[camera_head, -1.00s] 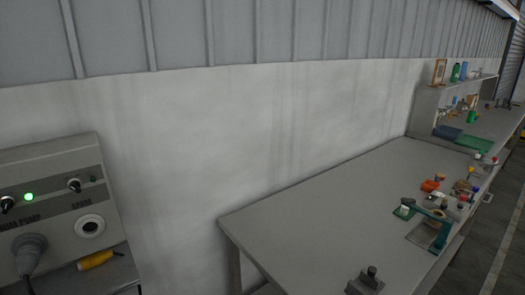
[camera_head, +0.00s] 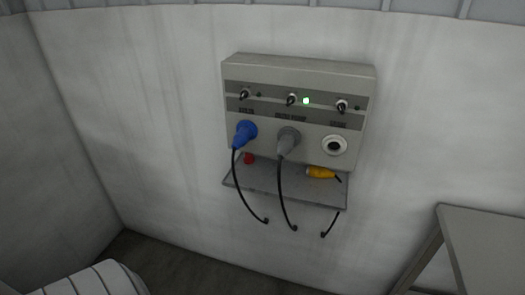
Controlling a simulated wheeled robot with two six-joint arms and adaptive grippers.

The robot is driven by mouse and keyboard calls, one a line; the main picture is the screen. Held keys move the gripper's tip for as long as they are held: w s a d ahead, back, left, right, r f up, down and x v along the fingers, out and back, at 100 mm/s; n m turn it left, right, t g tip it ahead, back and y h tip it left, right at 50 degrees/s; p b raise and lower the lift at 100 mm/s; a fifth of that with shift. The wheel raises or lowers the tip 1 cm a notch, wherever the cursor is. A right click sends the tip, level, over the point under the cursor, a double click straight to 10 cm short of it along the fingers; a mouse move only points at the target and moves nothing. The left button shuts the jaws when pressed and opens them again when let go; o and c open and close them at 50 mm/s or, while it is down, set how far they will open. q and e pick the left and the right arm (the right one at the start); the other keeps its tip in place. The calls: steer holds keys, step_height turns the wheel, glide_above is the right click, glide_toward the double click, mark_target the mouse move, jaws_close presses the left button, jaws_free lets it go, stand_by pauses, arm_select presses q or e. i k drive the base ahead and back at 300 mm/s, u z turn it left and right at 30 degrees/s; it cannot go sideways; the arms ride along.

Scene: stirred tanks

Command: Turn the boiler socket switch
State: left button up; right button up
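A grey socket panel (camera_head: 298,112) is mounted on the white wall. It has three toggle switches in a row: a left switch (camera_head: 245,94), a middle switch (camera_head: 291,99) and a right switch (camera_head: 342,105). A green lamp (camera_head: 306,101) is lit beside the middle switch. A blue plug (camera_head: 244,134) sits below the left switch and a grey plug (camera_head: 288,141) below the middle one. The right socket (camera_head: 334,146) is empty. The labels are too small to read, so I cannot tell which switch is the boiler's. Neither gripper is in view.
A shelf (camera_head: 270,184) under the panel holds a yellow connector (camera_head: 321,173) and a red item (camera_head: 249,158). Black cables (camera_head: 283,195) hang down. A grey table (camera_head: 490,245) stands at the lower right. A white ribbed object (camera_head: 95,280) is at the lower left.

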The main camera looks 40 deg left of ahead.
mark_target(244, 94)
steer(key=u, duration=1.15)
